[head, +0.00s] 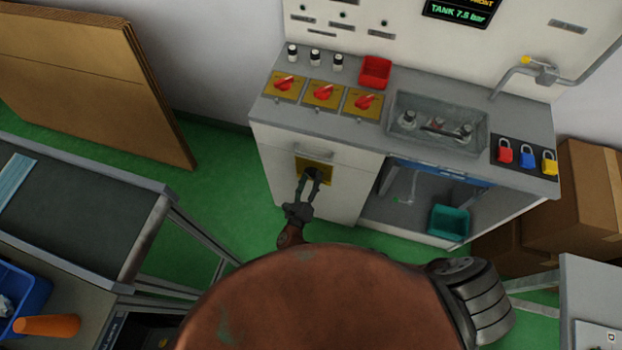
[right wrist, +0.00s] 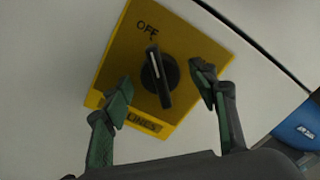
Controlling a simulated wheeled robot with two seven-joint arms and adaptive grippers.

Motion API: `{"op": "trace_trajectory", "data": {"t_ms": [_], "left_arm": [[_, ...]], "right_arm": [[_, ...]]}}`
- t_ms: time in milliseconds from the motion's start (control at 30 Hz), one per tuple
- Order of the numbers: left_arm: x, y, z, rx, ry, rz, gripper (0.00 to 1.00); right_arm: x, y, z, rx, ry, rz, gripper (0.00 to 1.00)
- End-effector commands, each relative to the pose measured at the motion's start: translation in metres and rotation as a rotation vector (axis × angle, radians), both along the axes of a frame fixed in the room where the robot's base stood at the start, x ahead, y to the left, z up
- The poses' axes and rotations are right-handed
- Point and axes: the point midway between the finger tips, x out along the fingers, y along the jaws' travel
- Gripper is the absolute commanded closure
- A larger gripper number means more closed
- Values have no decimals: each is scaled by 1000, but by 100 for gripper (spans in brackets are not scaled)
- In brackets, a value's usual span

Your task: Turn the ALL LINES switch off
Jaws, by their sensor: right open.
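The ALL LINES switch is a black knob on a yellow plate (head: 326,178), on the white front of the cabinet in the head view. In the right wrist view, the knob (right wrist: 159,78) has a white line at its upper end, which points up towards the word OFF on the yellow plate (right wrist: 112,75). "LINES" shows at the plate's lower edge, partly hidden by a finger. My right gripper (head: 312,176) is open, with one fingertip on each side of the knob (right wrist: 163,82). Gaps show between the fingers and the knob. My left gripper is not in view.
A drawer handle (head: 313,153) is just above the switch. An open bay with a teal bin (head: 449,222) is to the right. A conveyor (head: 80,205) stands at left.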

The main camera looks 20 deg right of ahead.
Motion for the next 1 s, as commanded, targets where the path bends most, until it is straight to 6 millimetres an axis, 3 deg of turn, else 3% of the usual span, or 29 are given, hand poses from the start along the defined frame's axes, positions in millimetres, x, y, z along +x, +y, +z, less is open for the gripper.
{"op": "trace_trajectory", "data": {"t_ms": [167,600,1000], "left_arm": [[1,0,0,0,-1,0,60],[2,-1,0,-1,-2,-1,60],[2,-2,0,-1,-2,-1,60]], "right_arm": [[-16,11,-1,2,2,1,46],[-86,58,-1,2,2,0,46],[-99,67,0,0,1,1,46]]}}
